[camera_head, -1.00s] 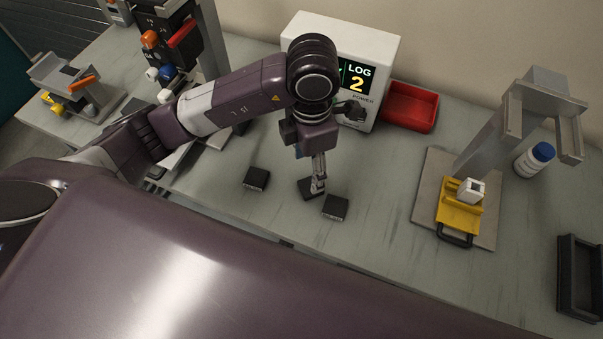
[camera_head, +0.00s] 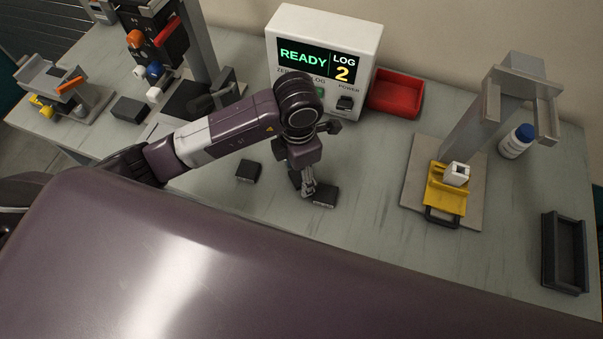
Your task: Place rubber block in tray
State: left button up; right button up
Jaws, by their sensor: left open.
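Several black rubber blocks lie on the bench. One (camera_head: 323,196) is right beside the fingertips of my left gripper (camera_head: 309,192); I cannot tell whether they touch. A second block (camera_head: 247,171) lies apart to the left. A third dark block (camera_head: 294,179) is partly hidden behind the gripper. My left gripper points down, open, with no block seen held. A red tray (camera_head: 395,94) stands at the back beside the display box, and looks empty. A black tray (camera_head: 565,255) stands at the far right, also seemingly empty. My right gripper is not in view.
A white display box (camera_head: 325,55) reads READY and LOG 2. A grey stand (camera_head: 490,110) with a yellow fixture (camera_head: 446,190) stands to the right, near a white bottle (camera_head: 515,142). Another dark block (camera_head: 129,109) lies left, near test equipment. The bench between gripper and stand is clear.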

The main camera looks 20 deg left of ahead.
aim_at(299, 176)
pick_arm(q)
jog(key=c, duration=1.4)
jog(key=shift+r, duration=0.1)
notch_tip(299, 176, up, 20)
jog(key=shift+f+b, duration=0.1)
jog(key=shift+b, duration=0.35)
